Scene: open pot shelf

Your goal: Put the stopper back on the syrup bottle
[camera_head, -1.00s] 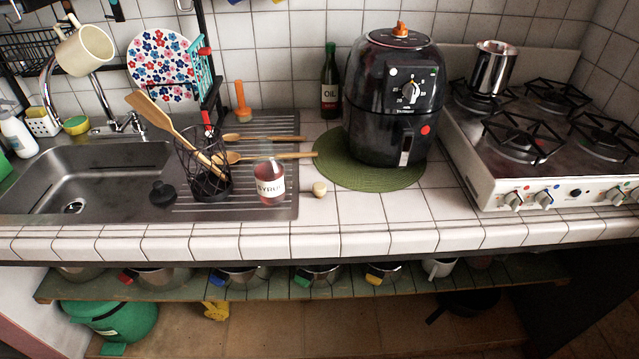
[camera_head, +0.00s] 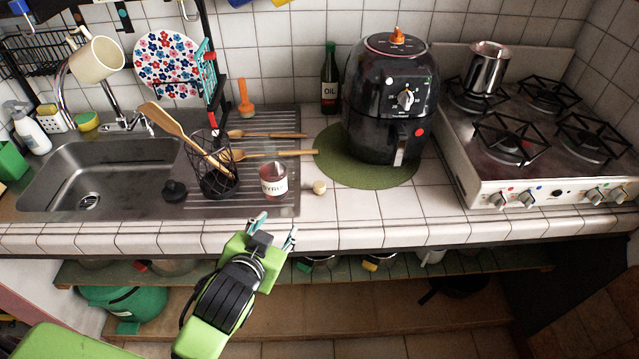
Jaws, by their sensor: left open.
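The syrup bottle (camera_head: 273,182), clear glass with red-brown syrup and a white label, stands upright on the right end of the metal drainboard. Its top is faint against the drainboard, and I see no stopper on it. A small round beige stopper (camera_head: 319,187) lies on the white tiles just right of the bottle. My left gripper (camera_head: 275,228), green and black with light fingertips, is in front of the counter edge, below and apart from the bottle and stopper. It is open and empty. My right gripper is not in view.
A wire utensil holder (camera_head: 218,172) with wooden tools stands left of the bottle; a black sink plug (camera_head: 174,191) lies beside it. Wooden spoons (camera_head: 283,154) lie behind. The air fryer (camera_head: 388,100) stands on a green mat (camera_head: 350,172).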

